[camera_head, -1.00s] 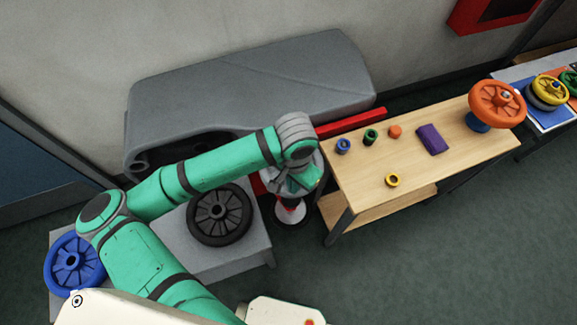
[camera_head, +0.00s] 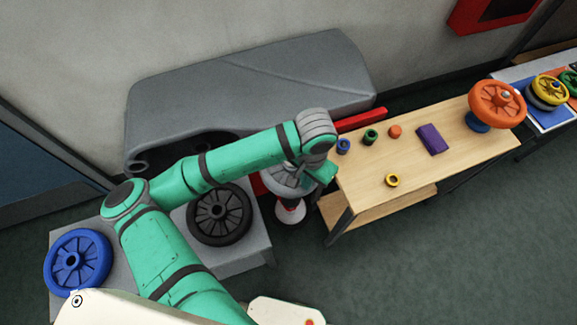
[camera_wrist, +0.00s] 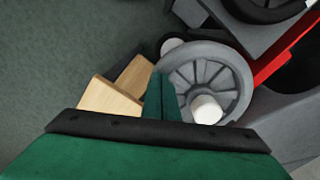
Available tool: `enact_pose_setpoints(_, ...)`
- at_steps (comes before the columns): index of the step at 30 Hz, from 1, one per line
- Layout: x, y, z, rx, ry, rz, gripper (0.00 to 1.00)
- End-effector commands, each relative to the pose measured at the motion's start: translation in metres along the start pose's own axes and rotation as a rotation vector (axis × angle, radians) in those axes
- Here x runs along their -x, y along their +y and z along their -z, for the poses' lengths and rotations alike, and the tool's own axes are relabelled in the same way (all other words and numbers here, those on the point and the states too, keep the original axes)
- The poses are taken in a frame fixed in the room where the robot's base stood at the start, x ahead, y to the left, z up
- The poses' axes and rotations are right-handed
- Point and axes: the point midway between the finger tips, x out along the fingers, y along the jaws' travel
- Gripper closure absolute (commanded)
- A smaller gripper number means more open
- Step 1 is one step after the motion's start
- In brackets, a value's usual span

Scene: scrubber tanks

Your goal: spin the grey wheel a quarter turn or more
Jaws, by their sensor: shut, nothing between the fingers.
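The grey wheel (camera_head: 283,183) shows in the head view beside the left end of the wooden table, partly hidden by my arm. In the wrist view the grey wheel (camera_wrist: 222,68) is spoked, with a pale round knob (camera_wrist: 207,109) standing on its near part. My gripper (camera_wrist: 160,78) is shut and empty, its green fingers at the left edge of the wheel's rim. Whether they touch the rim I cannot tell. In the head view my gripper (camera_head: 322,172) is between the wheel and the table end, its fingertips not clearly visible.
The wooden table (camera_head: 365,185) carries small rings, a purple block (camera_head: 432,139) and an orange wheel (camera_head: 497,104). A black wheel (camera_head: 219,212) and a blue wheel (camera_head: 77,262) are on a grey bench to the left. A red bar (camera_head: 362,119) lies behind. Open floor is in front.

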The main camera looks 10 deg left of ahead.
Motion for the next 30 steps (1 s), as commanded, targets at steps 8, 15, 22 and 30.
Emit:
enact_pose_setpoints(8, 0.0, 0.003, 0.004, -0.001, 0.0, -0.001, 1.0)
enact_pose_setpoints(15, 0.011, 0.002, 0.004, -0.001, 0.0, 0.0, 1.0)
enact_pose_setpoints(22, 0.03, 0.002, 0.004, -0.001, 0.0, 0.0, 1.0)
enact_pose_setpoints(30, 0.053, 0.002, 0.004, -0.002, 0.001, 0.0, 1.0)
